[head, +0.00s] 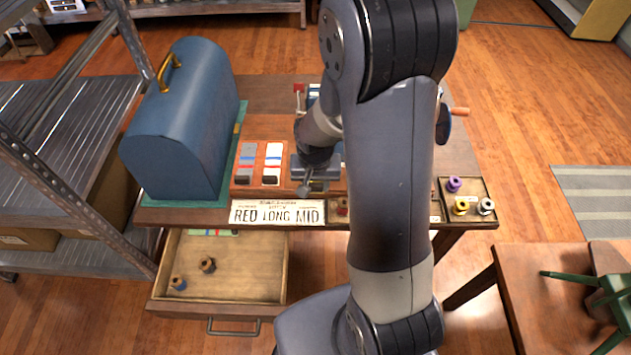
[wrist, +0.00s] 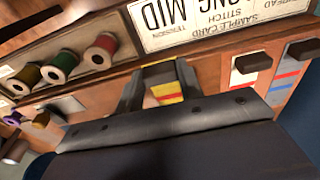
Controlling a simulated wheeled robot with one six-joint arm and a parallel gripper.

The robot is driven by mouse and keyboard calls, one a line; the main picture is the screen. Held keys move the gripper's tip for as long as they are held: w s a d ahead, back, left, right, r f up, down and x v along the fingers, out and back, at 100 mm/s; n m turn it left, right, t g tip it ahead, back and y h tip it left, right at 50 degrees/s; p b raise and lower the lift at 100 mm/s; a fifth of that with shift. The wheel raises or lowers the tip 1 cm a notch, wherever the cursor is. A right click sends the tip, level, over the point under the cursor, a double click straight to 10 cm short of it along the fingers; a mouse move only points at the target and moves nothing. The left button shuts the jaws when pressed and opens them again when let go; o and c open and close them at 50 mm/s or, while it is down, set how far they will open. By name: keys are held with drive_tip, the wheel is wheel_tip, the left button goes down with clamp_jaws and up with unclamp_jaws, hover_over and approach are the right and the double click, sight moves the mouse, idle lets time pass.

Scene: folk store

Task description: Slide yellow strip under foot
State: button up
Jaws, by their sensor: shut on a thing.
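My gripper (head: 313,187) is low over the wooden workbench, seen from above in the head view. In the wrist view my gripper (wrist: 160,82) has its fingers closed around the end of a strip with yellow and red bands (wrist: 167,92). The strip is still among the wooden slots beside the other strips; whether it is lifted cannot be told. The foot is hidden in both views.
Two other strips (head: 247,160) (head: 272,162) lie left of my gripper. A sign reading RED LONG MID (head: 278,213) is at the front edge. A blue domed cover (head: 185,125) stands left. A spool tray (head: 481,190) sits right. An open drawer (head: 235,265) juts out in front.

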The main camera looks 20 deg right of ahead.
drive_tip(key=shift+f, duration=0.75)
drive_tip(key=shift+b, duration=0.4)
drive_tip(key=shift+w+d, duration=0.1)
drive_tip(key=shift+w, duration=0.1)
drive_tip(key=shift+w+d, duration=0.2)
drive_tip(key=shift+w, duration=0.35)
drive_tip(key=shift+w+d, duration=0.15)
drive_tip(key=shift+w, duration=0.35)
drive_tip(key=shift+w, duration=0.2)
drive_tip(key=shift+w+d+f, duration=0.1)
drive_tip(key=shift+w+d, duration=0.15)
drive_tip(key=shift+w, duration=0.4)
drive_tip(key=shift+w+d, duration=0.2)
drive_tip(key=shift+w, duration=0.4)
drive_tip(key=shift+f+b, duration=0.15)
drive_tip(key=shift+b, duration=0.15)
